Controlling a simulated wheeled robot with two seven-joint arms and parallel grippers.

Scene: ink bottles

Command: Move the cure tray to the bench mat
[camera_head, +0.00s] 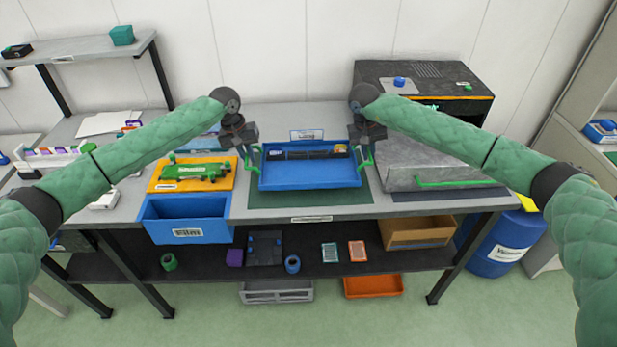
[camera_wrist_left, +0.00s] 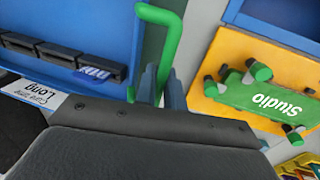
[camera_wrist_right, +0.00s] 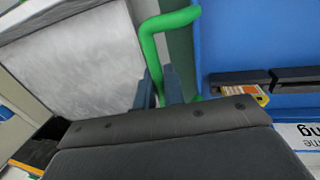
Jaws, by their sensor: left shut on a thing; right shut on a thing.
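The blue cure tray (camera_head: 310,175) with green side handles is at or just above the dark green bench mat (camera_head: 270,200); I cannot tell whether they touch. Black cartridges line its far side. My left gripper (camera_head: 250,157) is shut on the tray's left handle, and this green handle (camera_wrist_left: 160,45) shows in the left wrist view. My right gripper (camera_head: 366,155) is shut on the right handle, which shows in the right wrist view (camera_wrist_right: 160,40). The tray looks level. The mat shows in front of the tray and at its sides.
A grey machine with a green bar (camera_head: 440,168) stands right of the mat. A yellow board with a green device (camera_head: 195,172) and a blue bin (camera_head: 188,220) are at the left. A small label sign (camera_head: 306,135) stands behind the tray.

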